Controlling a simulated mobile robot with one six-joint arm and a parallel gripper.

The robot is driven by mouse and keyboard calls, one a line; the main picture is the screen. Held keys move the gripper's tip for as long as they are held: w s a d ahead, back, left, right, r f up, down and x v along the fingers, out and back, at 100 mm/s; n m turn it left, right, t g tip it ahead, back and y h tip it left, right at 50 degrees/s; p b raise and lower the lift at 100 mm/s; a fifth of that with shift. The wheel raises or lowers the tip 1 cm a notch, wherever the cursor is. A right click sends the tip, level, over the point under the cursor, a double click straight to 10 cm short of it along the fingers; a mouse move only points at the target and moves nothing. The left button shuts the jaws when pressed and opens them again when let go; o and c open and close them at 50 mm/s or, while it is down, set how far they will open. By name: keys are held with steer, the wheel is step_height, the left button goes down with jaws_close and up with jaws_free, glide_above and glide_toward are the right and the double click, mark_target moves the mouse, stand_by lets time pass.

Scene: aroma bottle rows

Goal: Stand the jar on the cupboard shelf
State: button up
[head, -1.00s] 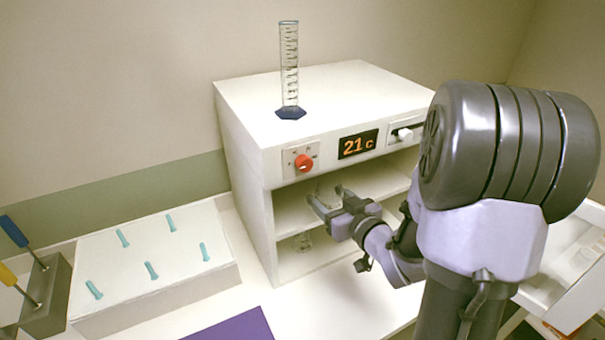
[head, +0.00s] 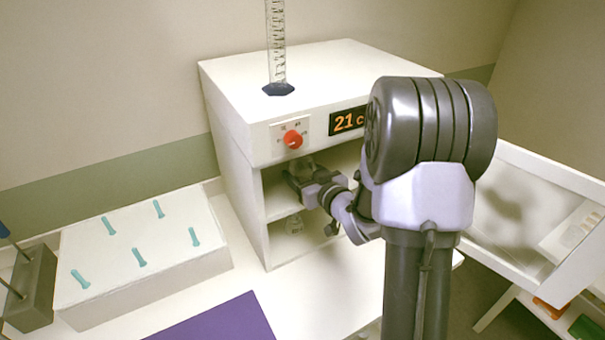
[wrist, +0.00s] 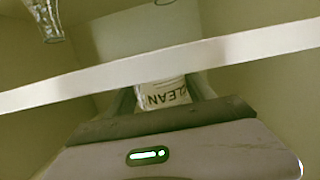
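In the head view my gripper (head: 302,178) reaches into the upper compartment of the white cupboard (head: 228,100), and the jar is mostly hidden there; only a bit of glass shows. The cupboard shelf's front edge (wrist: 235,47) crosses the wrist view in front of the fingertips, hiding whether the jar touches the shelf.
A measuring cylinder (head: 277,50) stands on the cupboard top. A white block with teal pegs (head: 140,258) and a purple mat (head: 225,320) lie in front. A white tray (head: 535,190) is at right.

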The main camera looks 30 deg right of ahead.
steer(key=o, duration=0.3)
steer(key=shift+o, duration=0.2)
steer(key=shift+r, duration=0.1)
